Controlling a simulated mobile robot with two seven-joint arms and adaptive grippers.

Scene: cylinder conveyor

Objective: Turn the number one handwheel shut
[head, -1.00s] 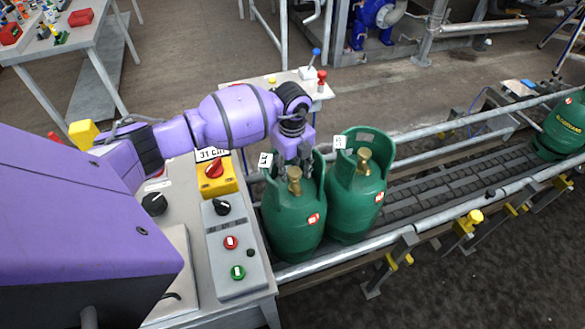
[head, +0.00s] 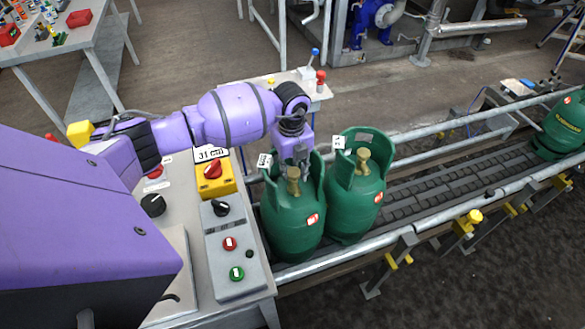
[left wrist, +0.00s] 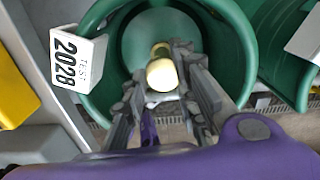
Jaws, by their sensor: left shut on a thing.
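Two green gas cylinders stand side by side on the conveyor in the head view. The nearer-left cylinder (head: 290,228) has a brass valve (head: 293,181) inside its collar, and a white tag at the rim. The second cylinder (head: 352,210) has its own brass valve (head: 363,160). My left gripper (head: 300,165) reaches down into the left cylinder's collar. In the left wrist view its fingers (left wrist: 163,80) close around the brass valve top (left wrist: 161,72). The tag there (left wrist: 75,62) reads 2028 TEST. No wheel marked with a number one is readable. My right gripper is out of view.
A control panel (head: 235,262) with a black knob and red and green buttons stands left of the cylinders. A yellow box with a red switch (head: 212,171) sits behind it. Conveyor rails (head: 420,232) run right towards another green cylinder (head: 562,125).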

